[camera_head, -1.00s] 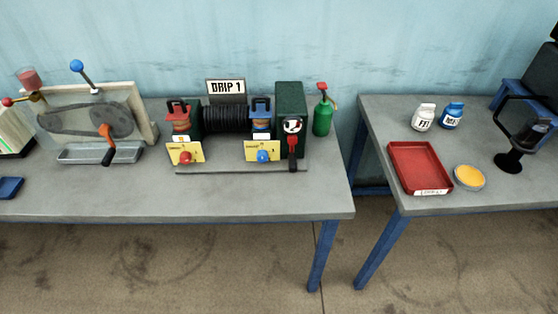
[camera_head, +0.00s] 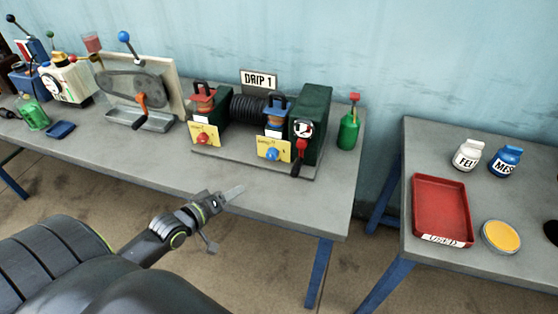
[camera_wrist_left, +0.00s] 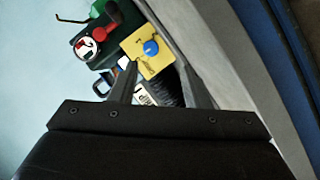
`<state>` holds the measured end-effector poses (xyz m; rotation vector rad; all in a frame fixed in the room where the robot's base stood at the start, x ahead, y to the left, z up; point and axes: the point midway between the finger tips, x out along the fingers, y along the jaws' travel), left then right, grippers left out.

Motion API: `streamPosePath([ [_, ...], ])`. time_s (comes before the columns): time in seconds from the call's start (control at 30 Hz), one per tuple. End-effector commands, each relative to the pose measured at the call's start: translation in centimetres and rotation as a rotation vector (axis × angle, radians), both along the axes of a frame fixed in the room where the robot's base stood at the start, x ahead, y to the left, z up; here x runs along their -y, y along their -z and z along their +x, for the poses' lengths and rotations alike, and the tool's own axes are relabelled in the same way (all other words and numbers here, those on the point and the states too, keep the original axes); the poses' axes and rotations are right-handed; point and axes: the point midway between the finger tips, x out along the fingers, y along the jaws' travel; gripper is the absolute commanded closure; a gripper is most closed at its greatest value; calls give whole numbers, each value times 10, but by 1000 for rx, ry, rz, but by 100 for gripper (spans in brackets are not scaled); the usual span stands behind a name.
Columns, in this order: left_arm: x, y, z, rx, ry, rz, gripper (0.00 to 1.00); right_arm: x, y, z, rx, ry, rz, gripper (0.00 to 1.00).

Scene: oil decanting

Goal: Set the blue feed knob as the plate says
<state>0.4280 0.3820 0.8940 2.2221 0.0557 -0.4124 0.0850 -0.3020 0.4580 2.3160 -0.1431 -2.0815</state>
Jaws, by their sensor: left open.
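The blue feed knob (camera_head: 271,154) sits on the yellow plate (camera_head: 286,147) at the front of the blue-capped oiler (camera_head: 275,117). The sign (camera_head: 259,80) behind the coil reads "DRIP 1". My left gripper (camera_head: 232,192) is open and empty over the front of the bench, left of and nearer than the knob. In the left wrist view the knob (camera_wrist_left: 151,48) and its yellow plate (camera_wrist_left: 152,67) show beyond the open fingers (camera_wrist_left: 160,70), apart from them. The plate's small marks are too blurred to read. My right gripper is out of view.
A red knob (camera_head: 203,138) sits on a matching yellow plate to the left. A red-handled lever (camera_head: 299,157) hangs close right of the blue knob, on the green housing (camera_head: 318,110). A green oil can (camera_head: 348,131) stands at right. The bench front is clear.

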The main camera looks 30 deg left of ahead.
Motion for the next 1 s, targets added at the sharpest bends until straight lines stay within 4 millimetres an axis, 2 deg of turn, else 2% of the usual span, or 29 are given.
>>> streamPosePath([
  [0.23, -17, -15, 11, 79, -33, -97, 57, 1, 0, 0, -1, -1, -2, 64],
  [0.47, -18, -14, 25, 97, -39, -116, 57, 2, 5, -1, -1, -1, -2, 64],
  [1.0, -9, 8, 120, 95, -40, -114, 57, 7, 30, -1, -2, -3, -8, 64],
])
